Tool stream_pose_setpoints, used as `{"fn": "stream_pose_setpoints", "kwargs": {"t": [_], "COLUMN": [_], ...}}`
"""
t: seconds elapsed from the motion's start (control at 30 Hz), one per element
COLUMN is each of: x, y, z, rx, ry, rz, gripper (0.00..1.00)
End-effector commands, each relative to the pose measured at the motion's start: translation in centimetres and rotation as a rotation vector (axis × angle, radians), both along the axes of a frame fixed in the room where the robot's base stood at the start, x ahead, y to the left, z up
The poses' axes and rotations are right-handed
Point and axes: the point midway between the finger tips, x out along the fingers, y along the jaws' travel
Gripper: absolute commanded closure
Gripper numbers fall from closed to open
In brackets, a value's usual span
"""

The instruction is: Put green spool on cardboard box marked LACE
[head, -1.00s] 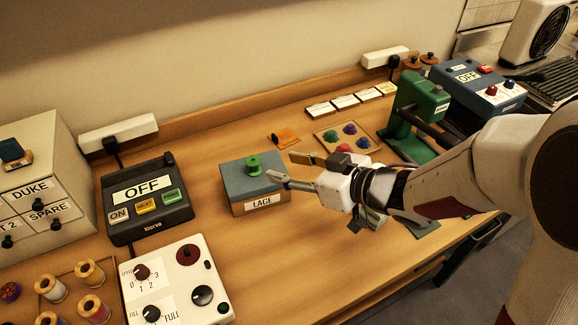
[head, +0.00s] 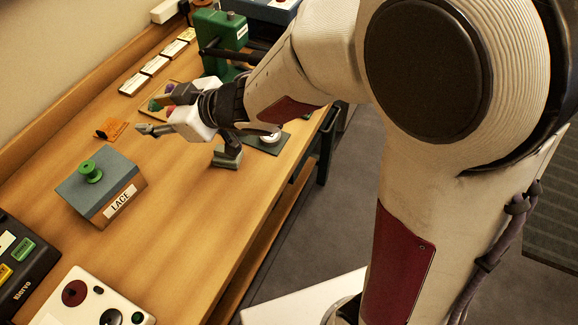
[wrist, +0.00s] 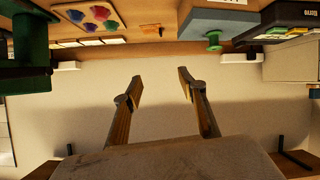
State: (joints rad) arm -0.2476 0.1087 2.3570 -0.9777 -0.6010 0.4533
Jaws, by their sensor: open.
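The green spool (head: 90,171) stands upright on the blue-grey lid of the cardboard box marked LACE (head: 120,200). In the wrist view the spool (wrist: 213,41) and the box (wrist: 228,20) show upside down at the top, right of centre. My gripper (head: 150,112) is open and empty, above the table and apart from the box, up and to the right of it in the head view. In the wrist view the two fingers (wrist: 160,86) are spread with only the wall between them.
An orange piece (head: 111,129) lies behind the box. A tray of coloured pieces (head: 158,103) and a green machine (head: 222,30) stand beyond my gripper. A black switch panel (head: 22,262) and a white dial panel (head: 92,300) are at lower left.

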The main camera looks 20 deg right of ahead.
Motion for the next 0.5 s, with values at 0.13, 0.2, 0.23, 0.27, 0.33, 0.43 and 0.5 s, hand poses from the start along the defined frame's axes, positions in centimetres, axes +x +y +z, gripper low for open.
{"fn": "stream_pose_setpoints", "kwargs": {"t": [0.13,0.2,0.23,0.27,0.33,0.43,0.5], "x": [1.1,1.2,1.1,1.0,0.7,-0.4,-1.3], "y": [-5.0,-7.4,-8.4,-9.4,-11.7,-14.9,-16.9], "z": [2.0,2.8,3.0,3.4,3.9,4.6,5.0], "rx": [-0.062,-0.088,-0.099,-0.109,-0.130,-0.157,-0.171], "ry": [-0.019,-0.018,-0.015,-0.013,-0.001,0.025,0.048], "rz": [-0.165,-0.242,-0.273,-0.303,-0.375,-0.471,-0.534], "gripper": [0.59,0.59,0.59,0.59,0.59,0.59,0.59]}}
